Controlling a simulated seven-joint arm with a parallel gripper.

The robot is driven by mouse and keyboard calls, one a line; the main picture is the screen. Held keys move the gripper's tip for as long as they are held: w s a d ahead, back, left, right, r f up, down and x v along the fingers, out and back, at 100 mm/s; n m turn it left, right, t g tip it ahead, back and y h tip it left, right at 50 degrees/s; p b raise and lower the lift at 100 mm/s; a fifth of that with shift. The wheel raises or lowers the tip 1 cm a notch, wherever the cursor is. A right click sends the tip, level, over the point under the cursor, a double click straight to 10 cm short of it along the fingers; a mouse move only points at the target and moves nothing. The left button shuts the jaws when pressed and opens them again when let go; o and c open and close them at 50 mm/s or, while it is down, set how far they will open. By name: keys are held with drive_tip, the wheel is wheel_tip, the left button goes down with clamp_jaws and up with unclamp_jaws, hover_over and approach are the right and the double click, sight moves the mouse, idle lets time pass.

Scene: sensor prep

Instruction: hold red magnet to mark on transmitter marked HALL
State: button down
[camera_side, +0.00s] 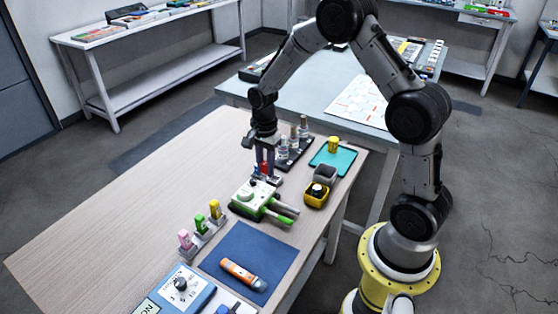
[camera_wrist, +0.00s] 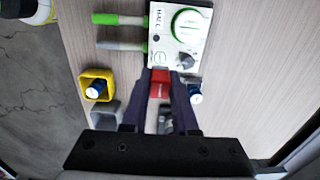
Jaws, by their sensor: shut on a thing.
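In the side view the transmitter (camera_side: 249,190) lies on the wooden table, white and green. My gripper (camera_wrist: 160,88) is shut on the red magnet (camera_wrist: 160,82), just below the transmitter's near edge in the wrist view. In the side view my gripper (camera_side: 265,174) points down behind the transmitter, with the red magnet (camera_side: 264,168) between its fingers. I cannot tell whether magnet and transmitter touch.
Green and grey handles (camera_wrist: 120,19) lie left of the transmitter. A yellow cup (camera_side: 316,201) and a grey cup (camera_side: 325,170) stand nearby. A blue-capped thing (camera_wrist: 195,90) is close beside a finger. A dark rack (camera_side: 293,158) stands behind. The table's left side is clear.

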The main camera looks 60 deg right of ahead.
sight(266, 177)
drive_tip(key=shift+f, duration=1.95)
drive_tip(key=shift+f, duration=0.85)
idle(0.6)
idle(2.4)
drive_tip(key=shift+r, duration=3.5)
